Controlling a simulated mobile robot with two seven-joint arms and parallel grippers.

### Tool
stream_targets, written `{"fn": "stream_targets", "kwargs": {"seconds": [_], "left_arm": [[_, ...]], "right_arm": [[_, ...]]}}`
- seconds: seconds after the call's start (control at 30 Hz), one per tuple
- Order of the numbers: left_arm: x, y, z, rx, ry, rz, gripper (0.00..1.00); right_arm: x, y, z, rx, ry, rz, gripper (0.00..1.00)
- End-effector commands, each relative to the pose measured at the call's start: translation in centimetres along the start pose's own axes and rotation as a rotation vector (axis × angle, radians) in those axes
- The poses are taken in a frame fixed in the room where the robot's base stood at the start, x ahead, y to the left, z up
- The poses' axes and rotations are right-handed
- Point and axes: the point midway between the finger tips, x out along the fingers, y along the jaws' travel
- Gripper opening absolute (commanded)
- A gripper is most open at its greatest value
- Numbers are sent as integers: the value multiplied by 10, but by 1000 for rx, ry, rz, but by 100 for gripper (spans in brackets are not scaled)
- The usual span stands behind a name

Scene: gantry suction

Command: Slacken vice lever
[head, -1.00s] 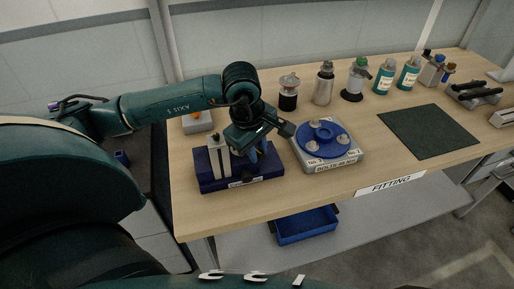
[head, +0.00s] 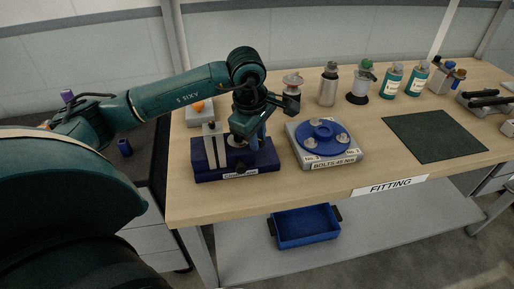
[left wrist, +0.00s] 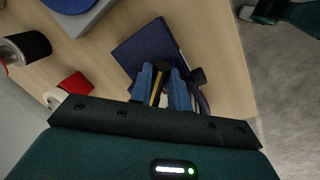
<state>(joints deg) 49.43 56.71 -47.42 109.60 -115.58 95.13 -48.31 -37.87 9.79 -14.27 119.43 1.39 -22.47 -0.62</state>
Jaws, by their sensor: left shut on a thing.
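The vice (head: 207,173) is a dark blue block with pale upright jaws, standing at the left front of the bench with a white label on its front. It also shows in the left wrist view (left wrist: 145,48). My left gripper (head: 250,140) reaches down over the vice's right half. In the left wrist view its blue fingers (left wrist: 160,88) are shut on a narrow dark and yellow piece (left wrist: 159,92), which looks like the vice lever. The fingers hide most of that piece.
A grey fixture with a blue disc (head: 325,133) stands just right of the vice. Several bottles and canisters (head: 328,88) line the back. A box with an orange knob (head: 198,106) is behind the vice. A dark green mat (head: 435,136) lies clear at right. A blue bin (head: 306,228) sits below.

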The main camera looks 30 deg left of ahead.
Motion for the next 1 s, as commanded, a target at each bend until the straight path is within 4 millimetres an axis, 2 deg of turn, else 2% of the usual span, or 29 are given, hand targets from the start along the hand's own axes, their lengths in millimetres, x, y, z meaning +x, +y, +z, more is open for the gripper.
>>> {"fn": "stream_targets", "kwargs": {"seconds": [0.03,0.2,0.53,0.57,0.6,0.8,1.0], "left_arm": [[3,5,4,-49,2,11,0],[1,12,3,-170,25,9,0],[0,13,2,-190,31,9,0],[0,13,2,-189,31,9,19],[0,13,2,-189,31,8,22],[1,12,2,-187,31,5,38],[1,12,3,-186,31,3,40]], "right_arm": [[4,-1,4,-4,7,-5,36],[3,-8,-2,-8,29,-23,36],[-2,-10,1,-10,22,-31,36],[-2,-10,1,-10,22,-31,36],[-2,-10,1,-10,22,-30,36],[-1,-7,2,-10,18,-24,36],[1,-6,3,-6,17,-20,36]]}}
